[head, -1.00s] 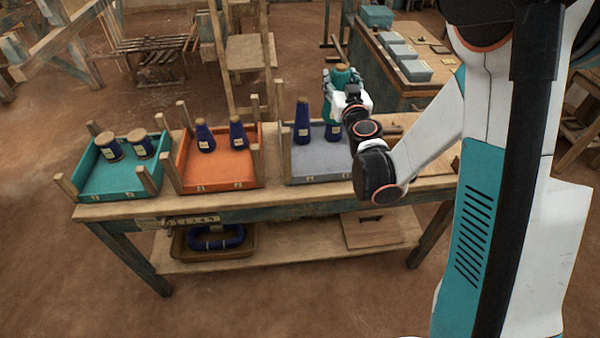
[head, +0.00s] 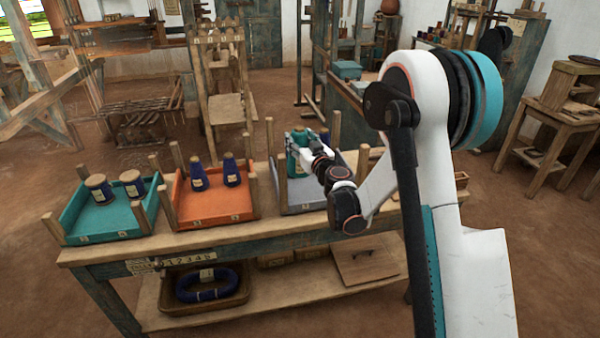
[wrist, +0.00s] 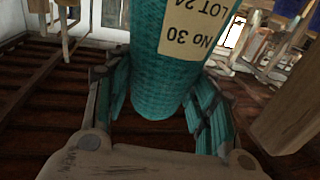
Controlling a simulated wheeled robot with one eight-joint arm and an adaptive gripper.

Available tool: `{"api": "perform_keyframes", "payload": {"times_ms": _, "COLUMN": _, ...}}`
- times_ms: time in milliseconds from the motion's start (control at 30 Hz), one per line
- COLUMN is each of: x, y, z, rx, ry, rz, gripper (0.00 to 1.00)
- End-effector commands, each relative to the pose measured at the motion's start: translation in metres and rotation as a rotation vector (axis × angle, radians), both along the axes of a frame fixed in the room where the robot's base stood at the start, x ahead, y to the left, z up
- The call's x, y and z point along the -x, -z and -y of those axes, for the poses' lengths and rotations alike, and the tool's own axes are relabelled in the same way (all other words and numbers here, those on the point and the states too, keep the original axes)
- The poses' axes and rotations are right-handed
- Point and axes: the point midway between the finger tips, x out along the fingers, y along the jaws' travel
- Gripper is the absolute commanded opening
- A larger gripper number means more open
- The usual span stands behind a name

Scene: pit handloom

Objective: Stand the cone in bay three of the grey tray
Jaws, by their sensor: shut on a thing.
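My gripper (head: 303,156) is shut on a teal cone (head: 294,163) with a tan top, over the left back part of the grey tray (head: 310,203). In the wrist view the teal cone (wrist: 160,70) sits between the two fingers (wrist: 158,112), its label reading "No 30, LOT 24" upside down. A dark blue cone (head: 324,136) with a tan top shows just right of the teal one, partly hidden by my gripper. My gripper and arm cover much of the tray's inside, so the bays and the teal cone's base cannot be made out.
Wooden posts rise at the tray corners, one close left of the cone (head: 282,190). An orange tray (head: 215,207) with two blue cones and a teal tray (head: 105,222) with two cones stand to the left on the bench (head: 180,240).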

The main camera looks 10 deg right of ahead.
Motion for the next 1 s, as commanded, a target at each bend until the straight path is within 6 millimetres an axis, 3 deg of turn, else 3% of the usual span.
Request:
{"api": "perform_keyframes", "payload": {"times_ms": 33, "x": 0.0, "y": 0.016, "z": 0.0, "rx": 0.0, "ry": 0.0, "rz": 0.0, "gripper": 0.06}}
{"api": "perform_keyframes", "payload": {"times_ms": 133, "x": 0.0, "y": 0.034, "z": 0.0, "rx": 0.0, "ry": 0.0, "rz": 0.0, "gripper": 0.06}}
{"api": "perform_keyframes", "payload": {"times_ms": 467, "x": 0.0, "y": 0.058, "z": 0.0, "rx": 0.0, "ry": 0.0, "rz": 0.0, "gripper": 0.06}}
{"api": "perform_keyframes", "payload": {"times_ms": 700, "x": 0.0, "y": 0.092, "z": 0.0, "rx": 0.0, "ry": 0.0, "rz": 0.0, "gripper": 0.06}}
{"api": "perform_keyframes", "payload": {"times_ms": 1000, "x": 0.0, "y": 0.092, "z": 0.0, "rx": 0.0, "ry": 0.0, "rz": 0.0, "gripper": 0.06}}
